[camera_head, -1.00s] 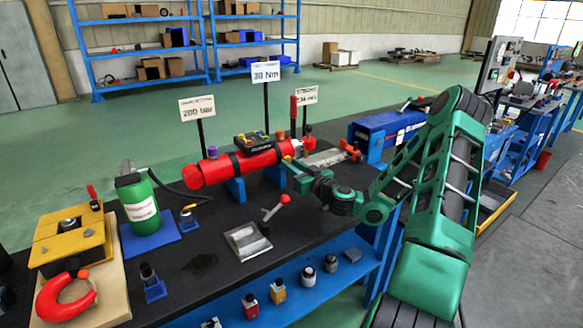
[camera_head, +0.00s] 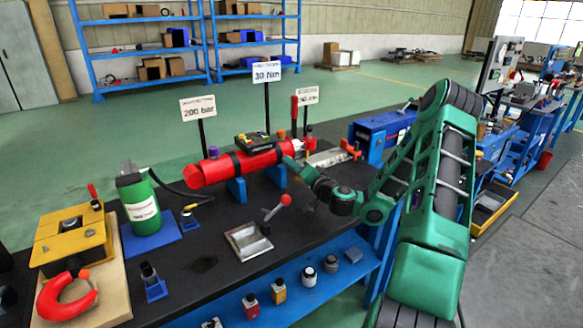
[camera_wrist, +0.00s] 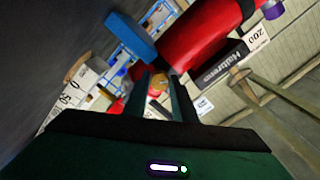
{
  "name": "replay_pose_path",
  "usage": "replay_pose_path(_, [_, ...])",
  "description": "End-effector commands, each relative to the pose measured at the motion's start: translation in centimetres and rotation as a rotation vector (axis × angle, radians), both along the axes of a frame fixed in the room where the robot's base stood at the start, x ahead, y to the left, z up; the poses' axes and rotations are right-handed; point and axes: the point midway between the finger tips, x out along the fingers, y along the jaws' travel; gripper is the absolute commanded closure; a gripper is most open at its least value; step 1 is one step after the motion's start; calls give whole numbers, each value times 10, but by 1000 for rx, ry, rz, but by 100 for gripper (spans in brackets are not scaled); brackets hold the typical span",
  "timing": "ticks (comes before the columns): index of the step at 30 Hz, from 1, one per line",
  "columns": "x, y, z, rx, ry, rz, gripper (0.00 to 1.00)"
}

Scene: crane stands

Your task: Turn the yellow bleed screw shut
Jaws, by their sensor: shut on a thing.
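The red cylinder (camera_head: 245,163) lies on blue supports on the black bench, and it fills the upper part of the wrist view (camera_wrist: 205,35). My gripper (camera_head: 289,163) is at the cylinder's right end, low on its near side. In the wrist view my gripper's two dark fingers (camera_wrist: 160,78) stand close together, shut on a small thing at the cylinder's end. A yellow patch, which looks like the yellow bleed screw (camera_wrist: 139,70), shows at the fingertips. The fingers partly hide it, and its turn angle cannot be made out. In the head view my gripper hides the screw.
An orange cap (camera_head: 281,134) and a purple cap (camera_head: 213,152) are on the cylinder. A red-knobbed lever (camera_head: 284,200) rises near a metal tray (camera_head: 248,241). A green bottle (camera_head: 138,205) stands left. Signs on posts, including a 200 bar sign (camera_head: 198,107), stand behind the cylinder.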

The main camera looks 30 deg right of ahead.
Motion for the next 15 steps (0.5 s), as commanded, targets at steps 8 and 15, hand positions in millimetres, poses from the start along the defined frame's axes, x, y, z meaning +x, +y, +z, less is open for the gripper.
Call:
replay_pose_path(8, [-1, -1, -2, 260, 14, -5, 98])
replay_pose_path(15, [-1, -2, -1, 485, 22, -6, 98])
